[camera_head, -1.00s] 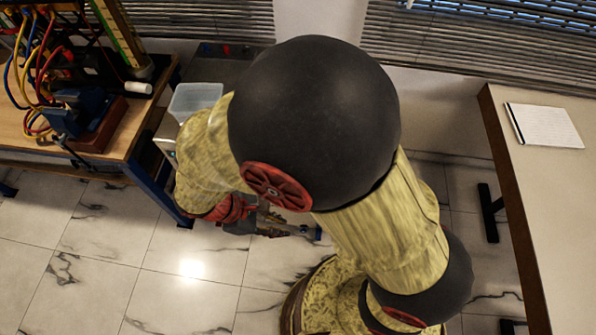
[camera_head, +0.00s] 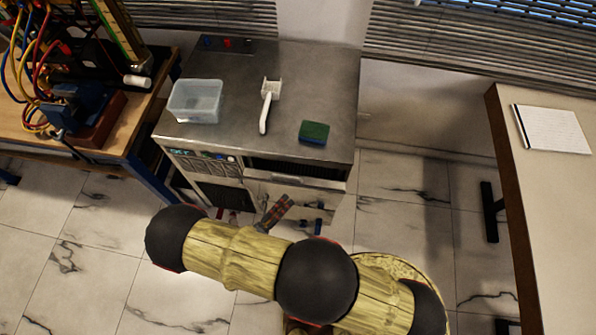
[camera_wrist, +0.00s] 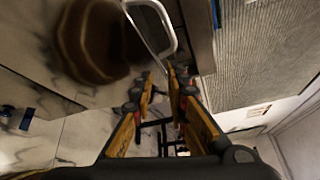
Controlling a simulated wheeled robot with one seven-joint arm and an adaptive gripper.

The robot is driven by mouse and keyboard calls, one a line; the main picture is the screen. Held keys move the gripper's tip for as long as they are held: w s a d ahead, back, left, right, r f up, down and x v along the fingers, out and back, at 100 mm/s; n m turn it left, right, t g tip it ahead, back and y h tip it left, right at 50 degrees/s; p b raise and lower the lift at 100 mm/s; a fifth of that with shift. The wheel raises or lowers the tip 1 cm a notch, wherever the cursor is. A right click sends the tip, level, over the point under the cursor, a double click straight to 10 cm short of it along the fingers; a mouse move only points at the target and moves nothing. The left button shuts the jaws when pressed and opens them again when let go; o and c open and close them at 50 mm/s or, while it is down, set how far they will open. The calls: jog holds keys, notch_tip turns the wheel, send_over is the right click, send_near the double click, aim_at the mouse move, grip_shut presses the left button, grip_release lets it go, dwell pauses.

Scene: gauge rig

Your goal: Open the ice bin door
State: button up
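The steel ice machine (camera_head: 345,100) stands in the middle of the head view. Its ice bin door (camera_head: 265,190) is on the front, low on the right, under a dark vent; it looks shut, but my arm partly hides it. A pale bar-like handle (camera_head: 295,182) runs across the front. In the wrist view a shiny metal loop (camera_wrist: 174,42), seemingly a handle, lies just beyond my fingertips. My gripper (camera_wrist: 160,76) has its yellow fingers apart with a narrow gap and nothing visibly held. Whether a finger touches the loop I cannot tell.
On the machine's top are a clear plastic tub (camera_head: 195,102), a white scoop (camera_head: 266,110) and a green sponge (camera_head: 314,132). A wooden bench (camera_head: 120,130) stands close on the left. A table (camera_head: 550,200) is on the right. Tiled floor is open between.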

aim_at(286, 176)
jog(key=w+n, duration=0.1)
jog(key=w, duration=0.2)
jog(key=w+r+n+t, duration=0.1)
jog(key=w+n, duration=0.1)
jog(key=w, duration=0.1)
jog(key=w+r+n+y+b, duration=0.1)
jog(key=w+n, duration=0.1)
jog(key=w, duration=0.1)
jog(key=shift+w+d+r+t, duration=0.2)
jog(key=shift+w+t, duration=0.1)
jog(key=shift+t, duration=0.1)
jog(key=shift+c, duration=0.5)
grip_shut()
jog(key=shift+f, duration=0.1)
